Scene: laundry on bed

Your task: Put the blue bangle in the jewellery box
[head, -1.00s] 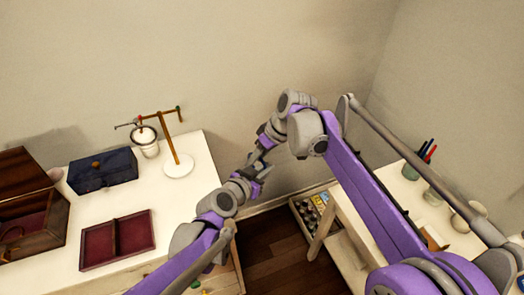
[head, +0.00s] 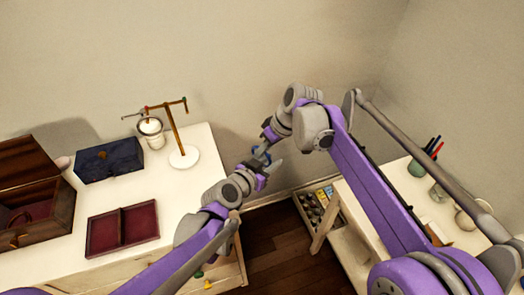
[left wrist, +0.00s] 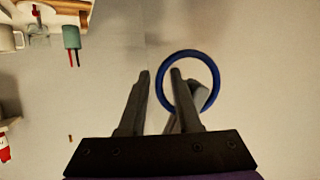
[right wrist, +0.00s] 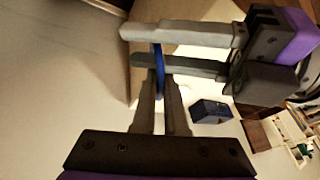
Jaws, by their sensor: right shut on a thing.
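The blue bangle (left wrist: 216,78) is held in the air between my two grippers, over the gap between the tables. My right gripper (right wrist: 160,85) is shut on its near edge; the bangle shows edge-on in the right wrist view (right wrist: 158,58). My left gripper (left wrist: 160,75) is open, its fingers apart. One left finger overlaps the ring and seems to pass through it; contact is unclear. Both grippers meet near the bangle in the head view (head: 262,154), where it is small. A dark wooden box with a raised lid (head: 62,215), likely the jewellery box, stands at far left.
The left white table (head: 190,190) also holds a navy box (head: 109,160), a red-lined tray (head: 123,228), a white cup (head: 152,135) and a wooden stand (head: 184,157). The right table holds a pen cup (head: 418,166). A crate of small items (head: 315,203) sits low between them.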

